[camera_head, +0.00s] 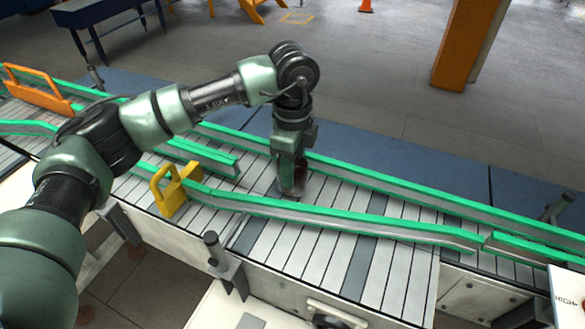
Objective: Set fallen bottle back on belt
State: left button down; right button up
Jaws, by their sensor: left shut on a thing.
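My left gripper (291,190) reaches down onto the slatted conveyor belt (315,230), between the green-topped guide rails. It is shut on a small dark reddish-brown thing (300,176), which looks like the amber bottle. The gripper hides most of it, so I cannot tell whether it is upright or tilted, or whether it touches the belt. No other bottle is in clear view. My right gripper is not in view.
A green-topped guide rail (340,217) crosses the belt in front of the gripper; another rail (400,186) runs behind it. A yellow bracket (172,190) stands to the left. An orange bracket (38,88) is at far left. The belt to the right is clear.

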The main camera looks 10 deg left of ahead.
pick_arm(q)
jog(key=shift+f, duration=0.8)
jog(key=c, duration=0.8)
grip_release()
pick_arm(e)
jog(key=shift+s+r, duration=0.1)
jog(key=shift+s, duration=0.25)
pick_arm(q)
jog(key=shift+r, duration=0.25)
notch_tip(320, 180, up, 10)
jog(key=b, duration=0.3)
jog(key=shift+r+b, duration=0.2)
jog(key=shift+b, duration=0.2)
jog(key=shift+r, duration=0.7)
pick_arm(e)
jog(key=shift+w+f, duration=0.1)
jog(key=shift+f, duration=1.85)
